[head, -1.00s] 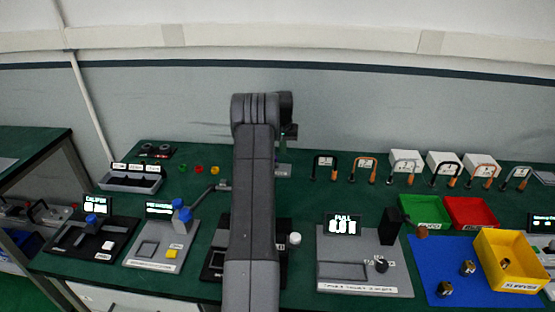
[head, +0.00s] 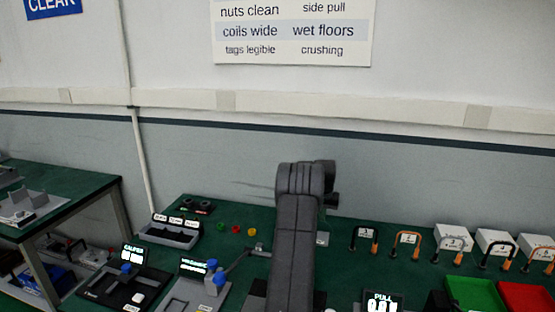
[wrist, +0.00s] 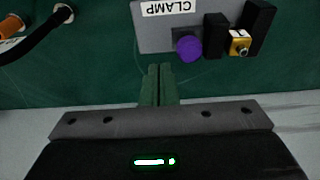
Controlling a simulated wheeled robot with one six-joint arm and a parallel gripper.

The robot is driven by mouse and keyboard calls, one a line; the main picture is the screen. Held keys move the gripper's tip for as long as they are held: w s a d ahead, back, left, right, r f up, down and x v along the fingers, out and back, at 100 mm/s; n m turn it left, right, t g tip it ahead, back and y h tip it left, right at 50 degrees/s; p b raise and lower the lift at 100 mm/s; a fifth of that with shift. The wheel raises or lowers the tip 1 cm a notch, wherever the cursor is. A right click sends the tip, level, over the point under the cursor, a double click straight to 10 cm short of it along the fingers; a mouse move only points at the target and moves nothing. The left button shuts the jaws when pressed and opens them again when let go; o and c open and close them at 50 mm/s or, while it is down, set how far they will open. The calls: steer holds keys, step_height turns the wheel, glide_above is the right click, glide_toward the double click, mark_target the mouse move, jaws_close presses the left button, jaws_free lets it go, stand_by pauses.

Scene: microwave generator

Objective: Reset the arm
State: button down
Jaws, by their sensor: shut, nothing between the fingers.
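My arm (head: 295,235) reaches up over the green bench in the head view and bends at a dark joint near the wall. It hides part of the bench behind it. In the wrist view my gripper (wrist: 158,88) is shut, with its two green fingers side by side and nothing between them. The fingers point toward a grey plate marked CLAMP (wrist: 185,22), which carries a purple knob (wrist: 188,46) and a brass-coloured part (wrist: 239,43) between black blocks. The fingertips appear apart from the plate.
The green bench (head: 345,265) holds several hook-shaped items on numbered stands at the right, a green bin (head: 472,292) and a red bin (head: 527,296). A grey tray (head: 170,232) and fixtures with blue knobs stand at the left. A second table (head: 60,215) is further left.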

step_height(320, 180, down, 6)
steer(key=b, duration=0.2)
steer(key=shift+r+b, duration=0.15)
steer(key=shift+b, duration=0.25)
steer(key=shift+r, duration=0.1)
